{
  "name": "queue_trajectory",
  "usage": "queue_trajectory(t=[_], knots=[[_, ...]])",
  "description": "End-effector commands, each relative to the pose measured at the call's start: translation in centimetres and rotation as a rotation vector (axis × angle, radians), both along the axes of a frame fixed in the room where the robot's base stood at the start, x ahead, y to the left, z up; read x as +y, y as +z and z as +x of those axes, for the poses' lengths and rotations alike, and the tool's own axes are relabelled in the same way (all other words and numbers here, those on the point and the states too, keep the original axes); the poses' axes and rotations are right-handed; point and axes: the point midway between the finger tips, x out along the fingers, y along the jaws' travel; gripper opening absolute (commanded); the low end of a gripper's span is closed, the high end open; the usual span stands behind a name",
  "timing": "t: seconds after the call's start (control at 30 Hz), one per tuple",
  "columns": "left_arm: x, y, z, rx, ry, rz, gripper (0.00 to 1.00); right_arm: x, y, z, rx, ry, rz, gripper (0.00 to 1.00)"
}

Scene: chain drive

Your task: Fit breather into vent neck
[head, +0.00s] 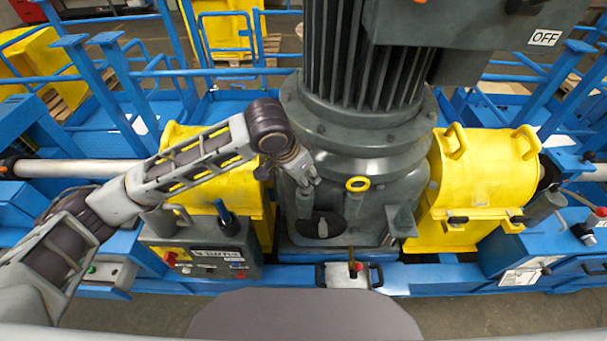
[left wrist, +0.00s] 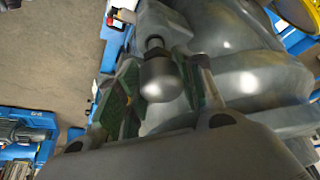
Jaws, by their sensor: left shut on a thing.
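My left gripper (head: 301,178) is at the front left of the dark grey gearbox housing (head: 352,180), under the motor. In the left wrist view its green-padded fingers (left wrist: 156,72) are shut around a smooth, silver-grey rounded piece, the breather (left wrist: 158,82). A narrower dark end (left wrist: 154,44) shows just beyond it. In the head view the breather is hidden or too small to tell from the gripper and housing. I cannot make out the vent neck for certain, nor whether the breather touches it. My right gripper is not in view.
The finned motor (head: 365,60) rises above the housing. Yellow guards (head: 480,185) flank it. A control box (head: 210,250) stands below my left forearm, and blue frame rails run along the front.

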Motion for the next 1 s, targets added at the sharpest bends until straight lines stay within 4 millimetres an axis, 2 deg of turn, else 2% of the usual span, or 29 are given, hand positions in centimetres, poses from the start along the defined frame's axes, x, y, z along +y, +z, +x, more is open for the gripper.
queue_trajectory(t=[1.0], knots=[[0.0,-1.6,0.0,0.001,0.0,0.0,0.12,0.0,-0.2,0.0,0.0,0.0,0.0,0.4]])
